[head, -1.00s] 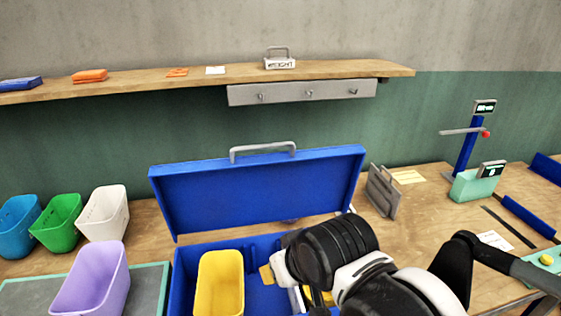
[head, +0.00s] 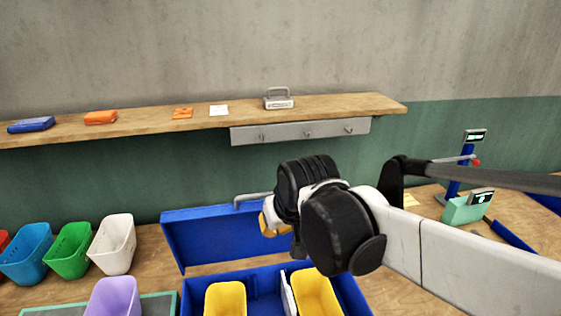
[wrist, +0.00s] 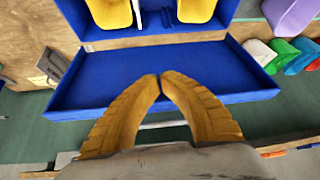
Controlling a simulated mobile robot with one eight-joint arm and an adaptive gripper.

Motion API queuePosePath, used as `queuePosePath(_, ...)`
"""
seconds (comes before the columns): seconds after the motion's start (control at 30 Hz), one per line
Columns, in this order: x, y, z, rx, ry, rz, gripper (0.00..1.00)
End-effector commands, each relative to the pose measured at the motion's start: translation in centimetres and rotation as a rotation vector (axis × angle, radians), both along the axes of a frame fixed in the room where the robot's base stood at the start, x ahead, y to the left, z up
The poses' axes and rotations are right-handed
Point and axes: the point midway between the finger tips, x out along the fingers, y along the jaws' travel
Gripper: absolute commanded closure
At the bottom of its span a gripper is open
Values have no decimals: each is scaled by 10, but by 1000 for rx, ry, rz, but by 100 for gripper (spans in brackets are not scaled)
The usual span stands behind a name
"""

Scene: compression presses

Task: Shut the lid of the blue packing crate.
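The blue packing crate (head: 258,283) stands on the bench at the bottom of the head view. Its blue lid (head: 200,235) is open, raised at the crate's back edge, with a grey handle (head: 245,200) on its top edge. Yellow bins (head: 224,299) stand inside the crate. My gripper (head: 268,226) is in front of the lid near the handle, its fingertips together and nothing between them. In the wrist view, the shut fingertips (wrist: 160,77) overlap the lid's broad blue face (wrist: 100,75). I cannot tell whether they touch it. My arm hides the lid's right part.
Blue, green and white bins (head: 112,245) stand left of the crate, with a purple bin (head: 113,298) in front. A wooden shelf (head: 350,104) with a grey weight (head: 279,98) runs above. A teal-and-blue scale (head: 464,210) stands at the right.

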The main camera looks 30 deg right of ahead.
Motion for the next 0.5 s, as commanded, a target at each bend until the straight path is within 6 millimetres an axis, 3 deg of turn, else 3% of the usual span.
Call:
queuePosePath(0.03, 19, -10, 39, 1, 8, -22, 100)
queuePosePath(0.2, 73, -42, 85, 4, 35, -85, 100)
queuePosePath(0.33, 99, -61, 100, 6, 50, -117, 100)
queuePosePath(0.5, 114, -72, 100, 9, 58, -136, 100)
